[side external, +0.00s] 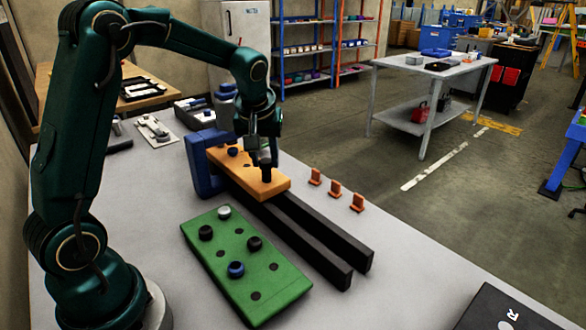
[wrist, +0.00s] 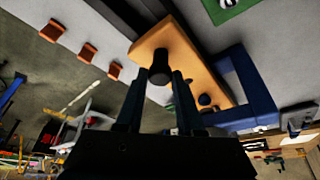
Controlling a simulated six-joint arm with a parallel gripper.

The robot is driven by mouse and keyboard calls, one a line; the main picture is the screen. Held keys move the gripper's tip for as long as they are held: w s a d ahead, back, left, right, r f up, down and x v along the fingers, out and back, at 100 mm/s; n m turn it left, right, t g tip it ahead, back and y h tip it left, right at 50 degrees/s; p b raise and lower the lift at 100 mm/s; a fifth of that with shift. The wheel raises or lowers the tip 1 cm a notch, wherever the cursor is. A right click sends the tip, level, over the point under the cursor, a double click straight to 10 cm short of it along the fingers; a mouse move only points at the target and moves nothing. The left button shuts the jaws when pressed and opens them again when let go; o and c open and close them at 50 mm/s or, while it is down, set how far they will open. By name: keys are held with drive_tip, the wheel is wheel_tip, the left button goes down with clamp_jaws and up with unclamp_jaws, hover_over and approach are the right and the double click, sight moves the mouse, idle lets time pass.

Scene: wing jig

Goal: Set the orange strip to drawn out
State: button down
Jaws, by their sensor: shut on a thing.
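The orange strip (side external: 232,166) lies on two black rails (side external: 318,243), its far-left end close to the blue block (side external: 205,165). In the wrist view the strip (wrist: 182,52) reaches toward the blue block (wrist: 252,85); whether they touch is unclear. A black knob (wrist: 160,66) stands near the strip's outer end, away from the block. My gripper (side external: 266,164) comes down over that end and is shut on the knob, with one finger on each side in the wrist view (wrist: 160,76). A smaller dark-blue knob (side external: 232,151) sits nearer the block.
A green board (side external: 242,262) with holes and several round knobs lies in front of the rails. Several small orange brackets (side external: 334,187) stand right of the rails. A black case (side external: 510,310) is at the front right. The rails beyond the strip's outer end are bare.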

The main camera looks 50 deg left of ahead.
idle(0.7)
drive_tip(key=d, duration=2.3)
drive_tip(key=shift+d, duration=0.35)
drive_tip(key=c, duration=0.5)
unclamp_jaws()
drive_tip(key=v, duration=0.5)
drive_tip(key=shift+r, duration=0.1)
